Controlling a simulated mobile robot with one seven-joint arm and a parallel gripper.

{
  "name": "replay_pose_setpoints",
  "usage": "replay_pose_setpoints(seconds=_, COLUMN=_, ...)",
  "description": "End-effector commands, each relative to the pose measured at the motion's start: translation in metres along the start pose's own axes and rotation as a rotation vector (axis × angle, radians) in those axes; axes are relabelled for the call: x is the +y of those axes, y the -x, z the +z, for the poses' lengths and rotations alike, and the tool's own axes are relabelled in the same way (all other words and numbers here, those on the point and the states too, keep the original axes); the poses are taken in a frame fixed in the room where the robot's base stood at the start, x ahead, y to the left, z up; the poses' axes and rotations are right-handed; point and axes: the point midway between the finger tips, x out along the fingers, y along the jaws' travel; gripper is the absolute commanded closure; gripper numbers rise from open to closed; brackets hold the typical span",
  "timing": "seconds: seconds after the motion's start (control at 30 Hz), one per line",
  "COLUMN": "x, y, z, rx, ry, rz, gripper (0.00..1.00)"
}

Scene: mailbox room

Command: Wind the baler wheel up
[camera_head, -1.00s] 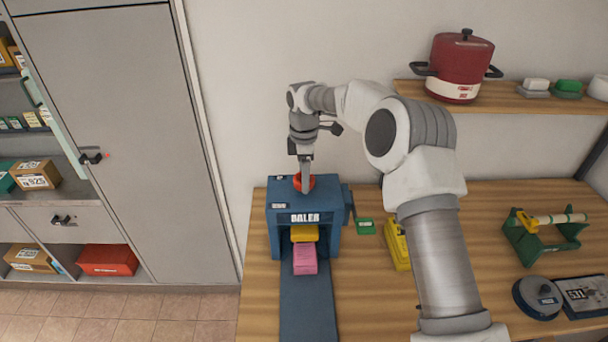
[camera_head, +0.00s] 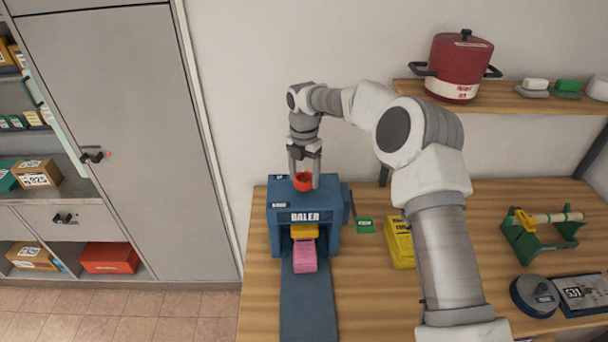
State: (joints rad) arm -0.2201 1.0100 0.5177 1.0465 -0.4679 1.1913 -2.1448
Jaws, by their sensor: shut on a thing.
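The blue baler (camera_head: 277,217) stands on the wooden table, with its name on the front. Its red-orange wheel (camera_head: 302,182) sits on top. My gripper (camera_head: 304,180) points straight down over the baler, with one finger on the left and one on the right of the wheel, shut on it. Under the baler's top, a yellow block (camera_head: 304,231) shows in the opening, and a pink block (camera_head: 305,257) lies just in front of it on the blue strip (camera_head: 308,300).
A small green item (camera_head: 365,226) and a yellow item (camera_head: 399,243) lie right of the baler. A green stand (camera_head: 540,238) and a dark round object (camera_head: 535,297) are farther right. A shelf with a red pot (camera_head: 460,58) hangs above. A grey cabinet (camera_head: 110,130) is at left.

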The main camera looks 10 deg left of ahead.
Motion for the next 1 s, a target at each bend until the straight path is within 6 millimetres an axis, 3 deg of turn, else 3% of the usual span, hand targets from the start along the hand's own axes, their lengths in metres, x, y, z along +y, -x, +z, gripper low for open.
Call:
replay_pose_setpoints(seconds=0.6, x=0.0006, y=0.0019, z=0.0008, rx=-0.003, ry=0.539, rz=0.002, gripper=0.84)
replay_pose_setpoints(seconds=1.0, x=0.0008, y=0.0018, z=0.0007, rx=-0.004, ry=0.704, rz=0.002, gripper=0.84)
